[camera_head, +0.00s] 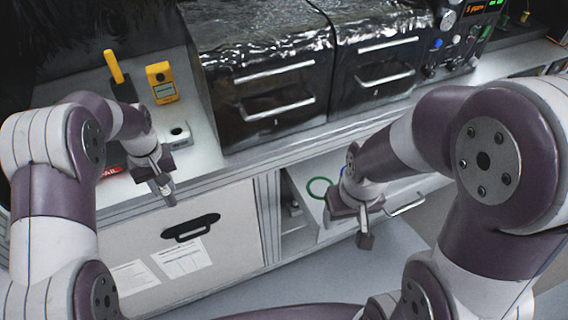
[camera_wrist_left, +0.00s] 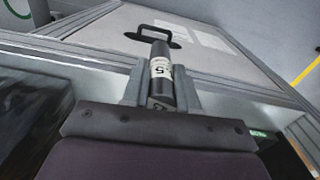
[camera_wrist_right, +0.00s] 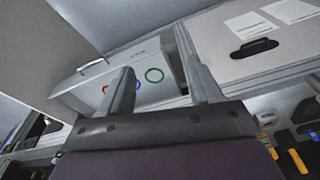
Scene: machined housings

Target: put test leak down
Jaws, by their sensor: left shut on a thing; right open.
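The test leak is a small dark cylinder (camera_wrist_left: 161,75) with a pale printed label. It sits between the fingers of my left gripper (camera_wrist_left: 160,92), which is shut on it. In the head view my left gripper (camera_head: 163,186) holds it near the front edge of the bench at left. My right gripper (camera_wrist_right: 165,88) is open and empty; in the head view it hangs in front of the open drawer below the bench (camera_head: 365,222).
A white block with a round hole (camera_head: 178,136) and a yellow meter (camera_head: 161,83) stand on the bench at left. A yellow-handled tool (camera_head: 115,68) lies behind. Two dark metallic housings (camera_head: 262,95) (camera_head: 376,70) fill the middle. The open drawer (camera_wrist_right: 150,87) holds coloured rings.

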